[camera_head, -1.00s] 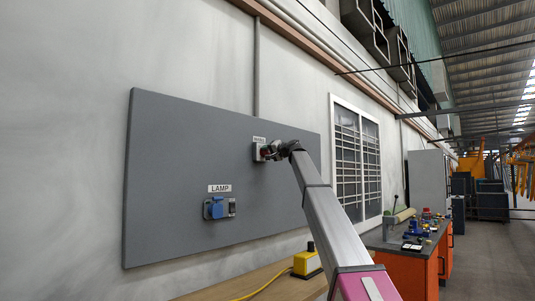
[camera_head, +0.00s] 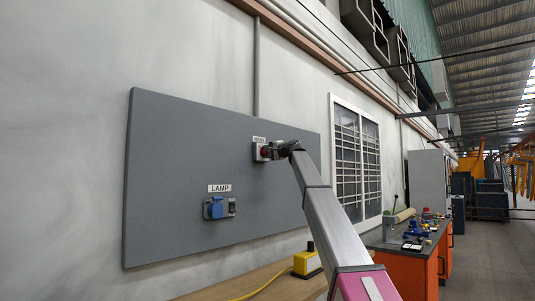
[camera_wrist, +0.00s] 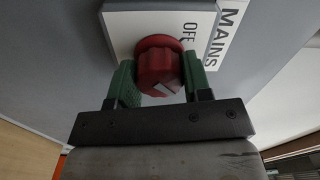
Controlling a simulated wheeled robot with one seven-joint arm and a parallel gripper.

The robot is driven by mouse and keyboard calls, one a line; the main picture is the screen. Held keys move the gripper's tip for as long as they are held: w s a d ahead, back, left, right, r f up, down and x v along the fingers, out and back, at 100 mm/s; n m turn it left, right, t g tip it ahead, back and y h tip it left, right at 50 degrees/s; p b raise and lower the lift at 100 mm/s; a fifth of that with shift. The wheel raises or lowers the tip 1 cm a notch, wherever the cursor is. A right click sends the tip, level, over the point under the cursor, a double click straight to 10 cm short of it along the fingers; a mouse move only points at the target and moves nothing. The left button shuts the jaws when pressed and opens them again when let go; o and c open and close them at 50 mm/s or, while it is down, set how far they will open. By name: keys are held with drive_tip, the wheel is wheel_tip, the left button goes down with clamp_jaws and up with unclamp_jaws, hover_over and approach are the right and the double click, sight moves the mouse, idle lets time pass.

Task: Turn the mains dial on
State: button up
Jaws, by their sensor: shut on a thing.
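The red mains dial (camera_wrist: 158,65) sits on a pale switch box (camera_wrist: 125,25) in the wrist view. The word OFF shows beside the dial, and a MAINS label is at the box's right. A white mark shows on the dial's near face. My gripper (camera_wrist: 157,82) has its green fingers on either side of the dial and is shut on it. In the head view the dial (camera_head: 264,151) is small and partly covered by my gripper (camera_head: 270,151) on the grey wall panel (camera_head: 170,140).
A LAMP label and a blue socket (camera_head: 216,208) with a small switch are lower left on the panel. Below is a wooden bench (camera_head: 255,284) with a yellow box (camera_head: 307,264) and cable. A barred window (camera_head: 346,155) and an orange workbench (camera_head: 415,268) are to the right.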

drive_tip(key=o, duration=0.9)
drive_tip(key=v, duration=1)
drive_tip(key=shift+s+d, duration=0.3)
drive_tip(key=shift+d, duration=0.15)
